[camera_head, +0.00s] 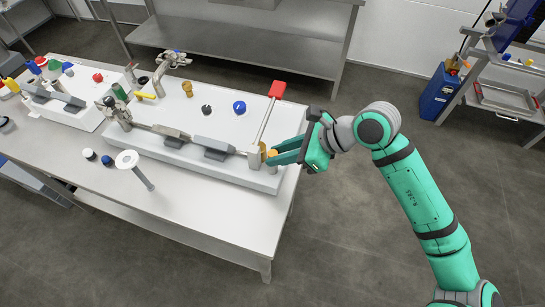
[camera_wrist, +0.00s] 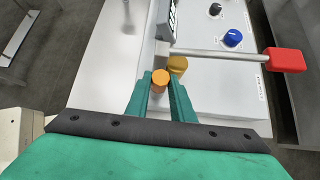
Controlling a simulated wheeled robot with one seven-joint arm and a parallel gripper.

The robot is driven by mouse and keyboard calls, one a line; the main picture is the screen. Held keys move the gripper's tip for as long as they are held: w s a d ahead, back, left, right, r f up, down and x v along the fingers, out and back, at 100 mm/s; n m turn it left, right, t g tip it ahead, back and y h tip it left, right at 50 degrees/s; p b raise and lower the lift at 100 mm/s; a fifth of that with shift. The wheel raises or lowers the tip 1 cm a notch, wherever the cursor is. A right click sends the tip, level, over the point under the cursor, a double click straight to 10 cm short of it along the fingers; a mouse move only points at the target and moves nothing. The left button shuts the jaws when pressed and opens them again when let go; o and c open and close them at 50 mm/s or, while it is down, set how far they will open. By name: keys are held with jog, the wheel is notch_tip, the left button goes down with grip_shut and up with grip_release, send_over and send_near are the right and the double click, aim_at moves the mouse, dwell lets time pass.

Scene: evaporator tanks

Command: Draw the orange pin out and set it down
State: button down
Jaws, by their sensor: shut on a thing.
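The orange pin (camera_wrist: 160,81) shows as a round orange head between the two fingertips in the wrist view. My gripper (camera_wrist: 160,86) is shut on it, one green finger on each side. In the head view my gripper (camera_head: 279,155) reaches from the right to the right end of the white panel box, and the orange pin (camera_head: 271,154) is a small orange spot at its fingertips. A brass-coloured fitting (camera_wrist: 177,65) is right behind the pin. The pin's lower part is hidden, so I cannot tell how far it sits in a hole.
A lever with a red handle (camera_head: 277,90) rises close beside my gripper. The white box (camera_head: 215,140) carries grey blocks, knobs and valves.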

jog(key=shift+w+r, duration=0.1)
jog(key=shift+r, duration=1.3)
jog(key=shift+r, duration=0.25)
notch_tip(320, 180, up, 6)
jog(key=shift+d, duration=0.15)
dwell(0.8)
